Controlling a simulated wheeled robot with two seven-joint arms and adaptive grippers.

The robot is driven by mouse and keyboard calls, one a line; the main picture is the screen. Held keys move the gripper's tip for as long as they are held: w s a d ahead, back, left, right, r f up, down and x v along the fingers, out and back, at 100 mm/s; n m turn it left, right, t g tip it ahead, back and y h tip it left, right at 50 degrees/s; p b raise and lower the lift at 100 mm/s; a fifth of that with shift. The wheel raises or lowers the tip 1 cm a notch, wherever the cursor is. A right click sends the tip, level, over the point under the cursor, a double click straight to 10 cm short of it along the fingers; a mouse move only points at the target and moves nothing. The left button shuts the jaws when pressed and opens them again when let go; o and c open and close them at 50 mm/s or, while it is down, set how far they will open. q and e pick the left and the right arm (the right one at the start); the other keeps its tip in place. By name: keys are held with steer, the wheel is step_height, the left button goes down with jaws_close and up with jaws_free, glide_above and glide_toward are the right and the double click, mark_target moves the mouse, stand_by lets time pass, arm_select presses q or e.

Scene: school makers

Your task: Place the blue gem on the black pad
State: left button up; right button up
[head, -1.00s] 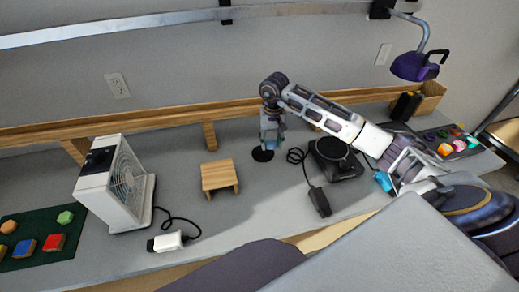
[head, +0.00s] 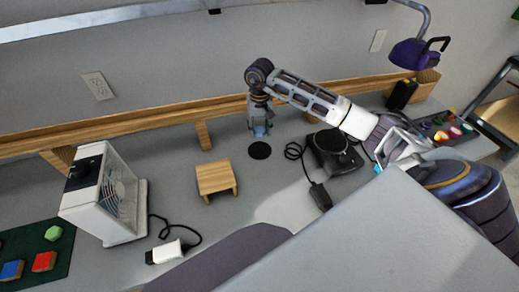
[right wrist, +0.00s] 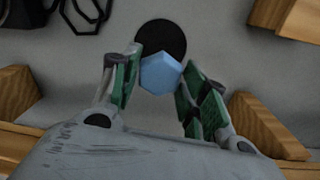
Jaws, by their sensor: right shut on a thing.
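My right gripper (head: 260,128) is shut on the blue gem (head: 260,132), a faceted light-blue piece. In the right wrist view, the gem (right wrist: 160,74) sits between the two green-padded fingers of the gripper (right wrist: 158,78). The round black pad (head: 259,151) lies flat on the grey bench, and its whole disc shows in the head view just below the gem. In the right wrist view, the gem covers the near edge of the pad (right wrist: 160,36). The gem appears held above the bench; its exact height is unclear. My left gripper is not in view.
A small wooden stand (head: 216,176) is left of the pad. A black round-topped device (head: 335,150) with a cable is to its right. A wooden rail (head: 150,124) runs behind. A white fan (head: 110,195) and a green mat (head: 60,262) with colored pieces are further left.

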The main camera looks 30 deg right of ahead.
steer(key=shift+f, duration=0.65)
glide_above(260, 150)
step_height(260, 150, down, 4)
steer(key=shift+f, duration=0.1)
steer(key=shift+f+p, duration=0.25)
steer(key=shift+p, duration=0.05)
steer(key=shift+f, duration=0.45)
steer(key=shift+a+f, duration=0.1)
steer(key=shift+f, duration=1.45)
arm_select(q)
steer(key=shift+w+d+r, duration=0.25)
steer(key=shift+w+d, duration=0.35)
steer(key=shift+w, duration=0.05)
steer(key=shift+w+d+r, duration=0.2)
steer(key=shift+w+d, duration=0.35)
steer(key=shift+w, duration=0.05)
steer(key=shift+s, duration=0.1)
arm_select(e)
steer(key=shift+f, duration=0.1)
